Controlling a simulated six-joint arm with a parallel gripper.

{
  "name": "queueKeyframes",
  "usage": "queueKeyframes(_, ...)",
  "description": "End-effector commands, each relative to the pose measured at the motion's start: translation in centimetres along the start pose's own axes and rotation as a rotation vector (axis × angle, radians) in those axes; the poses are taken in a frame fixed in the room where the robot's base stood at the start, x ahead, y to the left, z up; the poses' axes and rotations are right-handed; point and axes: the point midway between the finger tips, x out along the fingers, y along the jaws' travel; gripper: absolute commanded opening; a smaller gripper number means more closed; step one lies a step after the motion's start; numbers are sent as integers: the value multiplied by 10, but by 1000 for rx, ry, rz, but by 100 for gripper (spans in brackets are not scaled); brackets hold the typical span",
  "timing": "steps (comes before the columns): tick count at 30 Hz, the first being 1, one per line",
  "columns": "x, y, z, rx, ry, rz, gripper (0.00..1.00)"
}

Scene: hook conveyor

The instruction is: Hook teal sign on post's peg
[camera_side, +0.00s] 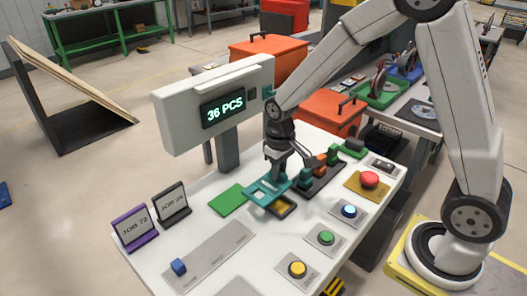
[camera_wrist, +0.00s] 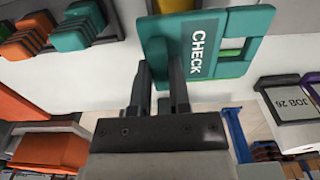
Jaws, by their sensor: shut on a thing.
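The teal sign (camera_side: 268,190) is a flat plate with a rectangular opening and a grip block. In the wrist view the sign (camera_wrist: 203,62) reads CHECK. My gripper (camera_side: 279,170) is shut on its grip block; in the wrist view the fingers of my gripper (camera_wrist: 160,75) stand on both sides of the block. The sign lies roughly flat, over or just above the table between the green pad and a dark tray; I cannot tell if it touches. A grey post (camera_side: 228,152) carries the 36 PCS display (camera_side: 222,106) behind it. I cannot make out a peg clearly.
A dark rack (camera_side: 320,182) with orange, teal and green blocks stands to the right.

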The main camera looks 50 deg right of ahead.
Motion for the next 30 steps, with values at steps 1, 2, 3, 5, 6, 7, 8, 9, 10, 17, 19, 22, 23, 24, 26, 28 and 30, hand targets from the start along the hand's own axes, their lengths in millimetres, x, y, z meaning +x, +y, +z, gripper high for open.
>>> queueKeyframes(1, 0, 0, 0, 0, 0, 0, 0)
queueKeyframes(2, 0, 0, 0, 0, 0, 0, 0)
queueKeyframes(3, 0, 0, 0, 0, 0, 0, 0)
queueKeyframes(5, 0, 0, 0, 0, 0, 0, 0)
queueKeyframes(6, 0, 0, 0, 1, 0, 0, 0)
queueKeyframes(7, 0, 1, 0, 3, 0, 0, 0)
queueKeyframes(8, -1, 1, 0, 6, 0, 0, 0)
queueKeyframes(9, -1, 2, -1, 14, 0, 0, 0)
queueKeyframes(10, -1, 4, -1, 21, 0, 0, 0)
queueKeyframes(17, -8, 24, -3, 169, 1, 0, 0)
queueKeyframes(19, -11, 35, -3, 245, 2, 0, 0)
queueKeyframes(22, -16, 53, -3, 375, 1, 0, 0)
queueKeyframes(23, -18, 59, -3, 417, 2, 0, 0)
queueKeyframes(24, -20, 67, -3, 475, 2, 0, 0)
queueKeyframes(26, -24, 79, -2, 564, 2, 0, 0)
queueKeyframes(28, -28, 94, 0, 669, 2, 0, 0)
queueKeyframes(30, -33, 108, 2, 775, 2, 0, 0)
